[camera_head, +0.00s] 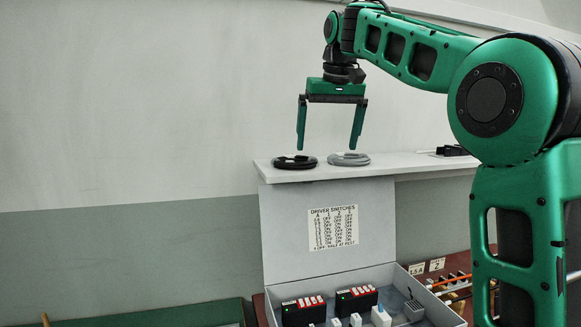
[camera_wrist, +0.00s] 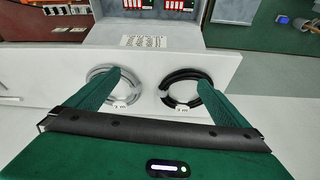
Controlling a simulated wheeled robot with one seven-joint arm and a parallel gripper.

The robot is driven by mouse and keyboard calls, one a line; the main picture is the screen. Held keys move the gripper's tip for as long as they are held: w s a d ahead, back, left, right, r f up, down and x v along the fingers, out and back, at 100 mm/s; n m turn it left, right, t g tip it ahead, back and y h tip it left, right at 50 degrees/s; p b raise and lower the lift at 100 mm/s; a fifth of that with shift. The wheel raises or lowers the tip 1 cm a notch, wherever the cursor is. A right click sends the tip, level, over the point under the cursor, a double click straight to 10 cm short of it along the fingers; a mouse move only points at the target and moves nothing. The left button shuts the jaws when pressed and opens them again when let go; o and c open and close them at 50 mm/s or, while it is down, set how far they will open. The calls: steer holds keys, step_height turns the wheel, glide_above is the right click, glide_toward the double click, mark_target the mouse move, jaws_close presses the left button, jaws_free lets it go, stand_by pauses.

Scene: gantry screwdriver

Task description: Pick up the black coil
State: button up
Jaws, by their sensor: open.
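The black coil (camera_head: 295,162) lies flat on the left end of a white shelf (camera_head: 330,172). In the wrist view the black coil (camera_wrist: 186,88) shows on the right, with a white tag on its near side. A grey coil (camera_head: 349,159) lies beside it on the shelf; in the wrist view the grey coil (camera_wrist: 113,88) is on the left. My gripper (camera_head: 329,148) is open and empty above the shelf. Its fingers straddle the span of the two coils, one towards each. In the wrist view my gripper (camera_wrist: 153,86) partly covers the outer edges of both coils.
An open box (camera_head: 325,240) with a switch table label (camera_head: 333,228) on its lid stands below the shelf. It holds red-and-black driver units (camera_head: 304,310) and small white parts. A dark object (camera_head: 452,151) sits at the shelf's right end. The air left of the shelf is clear.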

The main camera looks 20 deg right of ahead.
steer(key=w+a+r+n, duration=0.1)
steer(key=w+a+r, duration=0.3)
steer(key=a, duration=0.2)
steer(key=shift+t, duration=0.3)
steer(key=x, duration=1)
steer(key=shift+w+a, duration=0.1)
steer(key=shift+a, duration=0.05)
steer(key=shift+r, duration=0.1)
steer(key=c, duration=0.9)
steer(key=shift+r, duration=0.15)
steer(key=shift+r, duration=1.95)
steer(key=s+a+r, duration=0.4)
steer(key=s+r, duration=0.3)
steer(key=s, duration=0.3)
steer(key=shift+s+a, duration=0.2)
steer(key=shift+a, duration=0.1)
